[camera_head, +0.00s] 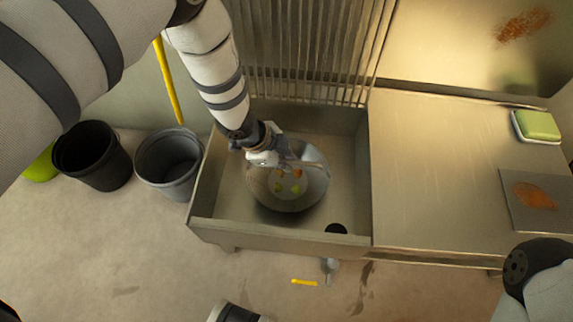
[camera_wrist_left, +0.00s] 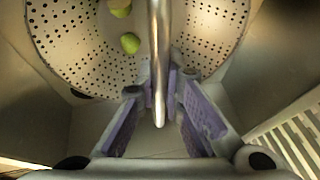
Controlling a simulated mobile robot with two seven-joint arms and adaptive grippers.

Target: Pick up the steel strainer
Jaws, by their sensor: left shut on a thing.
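The steel strainer (camera_head: 303,199) is a round perforated bowl in the sink basin, with a few small green and orange pieces inside. In the left wrist view its perforated wall (camera_wrist_left: 75,48) fills the top, with green pieces near its middle. My left gripper (camera_head: 285,160) is at the back of the bowl, over its rim. In the left wrist view, the fingers (camera_wrist_left: 160,115) are shut on the strainer's steel bar, which runs between the purple pads. Whether the bowl touches the basin floor is hard to tell.
The sink basin (camera_head: 225,190) has walls close around the strainer and a dark drain (camera_head: 336,229). Two dark buckets (camera_head: 93,155) (camera_head: 168,162) stand left.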

